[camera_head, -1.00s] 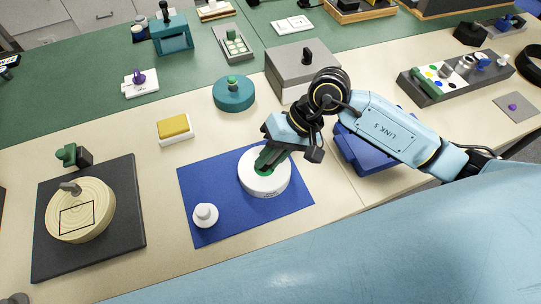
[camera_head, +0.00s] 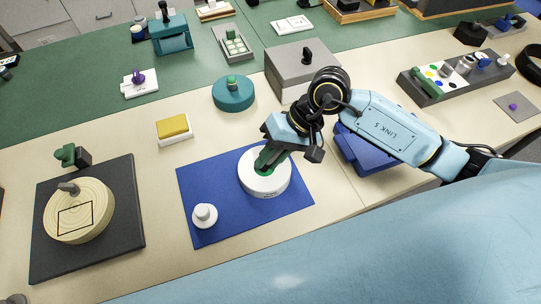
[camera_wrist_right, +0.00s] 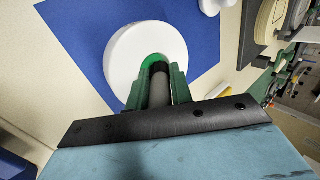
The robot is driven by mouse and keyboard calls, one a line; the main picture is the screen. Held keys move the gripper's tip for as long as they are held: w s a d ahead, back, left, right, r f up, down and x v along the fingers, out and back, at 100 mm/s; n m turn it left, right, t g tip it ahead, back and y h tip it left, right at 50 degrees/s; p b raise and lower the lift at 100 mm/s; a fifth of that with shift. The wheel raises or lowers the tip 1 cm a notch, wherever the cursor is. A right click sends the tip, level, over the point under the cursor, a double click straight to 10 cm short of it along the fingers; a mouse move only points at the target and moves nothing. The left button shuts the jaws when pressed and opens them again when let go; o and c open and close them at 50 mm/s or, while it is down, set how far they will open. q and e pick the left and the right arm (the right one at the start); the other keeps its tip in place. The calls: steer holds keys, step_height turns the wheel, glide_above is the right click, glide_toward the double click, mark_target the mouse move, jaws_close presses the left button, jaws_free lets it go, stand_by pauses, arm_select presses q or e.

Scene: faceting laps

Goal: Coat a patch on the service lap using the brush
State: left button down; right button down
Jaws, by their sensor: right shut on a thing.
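The service lap (camera_head: 97,203) is a cream ringed disc at the left of the head view, on a dark square mat. A dark outlined patch (camera_head: 75,218) on it has the same cream colour inside. My right gripper (camera_head: 268,160) has green fingers and is over a white round pot (camera_head: 268,185) with green inside. In the wrist view the fingers (camera_wrist_right: 158,85) are shut on a dark grey cylindrical handle, which looks like the brush (camera_wrist_right: 160,90). Its lower end is at the pot's green middle (camera_wrist_right: 153,62); the tip is hidden. My left gripper is not in view.
The pot and a white knobbed lid (camera_head: 205,215) are on a blue mat (camera_head: 225,180). A yellow-topped block (camera_head: 174,128), a teal round piece (camera_head: 233,95) and a grey box (camera_head: 300,72) stand behind. A green knob piece (camera_head: 70,155) stands by the dark mat (camera_head: 125,230). A blue bin (camera_head: 352,150) is under my arm.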

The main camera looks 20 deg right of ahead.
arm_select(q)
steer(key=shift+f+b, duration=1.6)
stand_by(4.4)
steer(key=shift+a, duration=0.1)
